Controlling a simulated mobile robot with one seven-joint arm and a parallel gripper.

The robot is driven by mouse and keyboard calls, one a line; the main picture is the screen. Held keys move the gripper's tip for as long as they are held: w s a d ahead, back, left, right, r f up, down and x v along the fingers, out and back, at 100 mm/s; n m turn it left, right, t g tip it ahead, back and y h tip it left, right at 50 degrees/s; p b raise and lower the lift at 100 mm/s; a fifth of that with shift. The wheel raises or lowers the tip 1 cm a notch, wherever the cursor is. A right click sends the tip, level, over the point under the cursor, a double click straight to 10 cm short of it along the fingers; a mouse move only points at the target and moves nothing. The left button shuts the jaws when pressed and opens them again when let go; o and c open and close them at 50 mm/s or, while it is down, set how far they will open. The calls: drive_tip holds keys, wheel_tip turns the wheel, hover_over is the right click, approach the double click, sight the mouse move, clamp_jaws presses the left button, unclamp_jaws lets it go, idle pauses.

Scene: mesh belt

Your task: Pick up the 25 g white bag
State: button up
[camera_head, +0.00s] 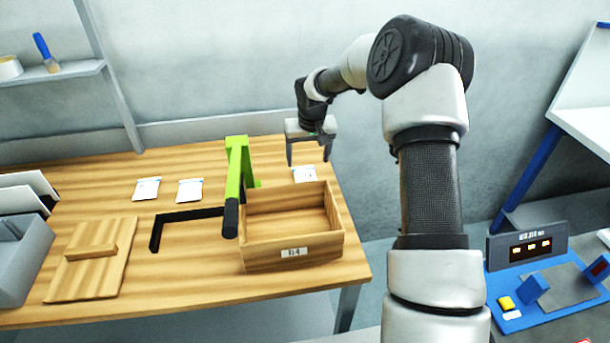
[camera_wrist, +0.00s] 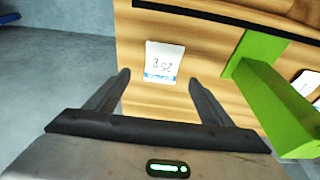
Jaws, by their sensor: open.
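A white bag (camera_head: 304,174) lies flat on the wooden table behind the box, near the table's right edge. In the wrist view the bag (camera_wrist: 163,61) reads as "25 g" upside down and has a blue strip. My gripper (camera_head: 308,164) is open and empty above the table near this bag. In the wrist view its two fingers (camera_wrist: 158,78) point towards the bag, which sits between and beyond the tips, apart from them. Two similar white bags, one (camera_head: 147,188) and another (camera_head: 190,190), lie further left; their labels are too small to read.
A wooden box (camera_head: 292,253) labelled "B4" stands in front of the bag. A green upright bar (camera_head: 235,175) stands left of it, also close in the wrist view (camera_wrist: 275,95). A black bracket (camera_head: 185,215), wooden lid (camera_head: 92,255) and grey bin (camera_head: 22,262) lie left.

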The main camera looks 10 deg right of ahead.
sight(305, 173)
drive_tip(key=x, duration=0.5)
drive_tip(key=p+x, duration=0.1)
drive_tip(key=x, duration=0.1)
drive_tip(key=shift+a+f, duration=0.2)
drive_tip(key=shift+a, duration=0.05)
drive_tip(key=shift+s, duration=0.1)
drive_tip(key=shift+c, duration=0.3)
drive_tip(key=c, duration=1.1)
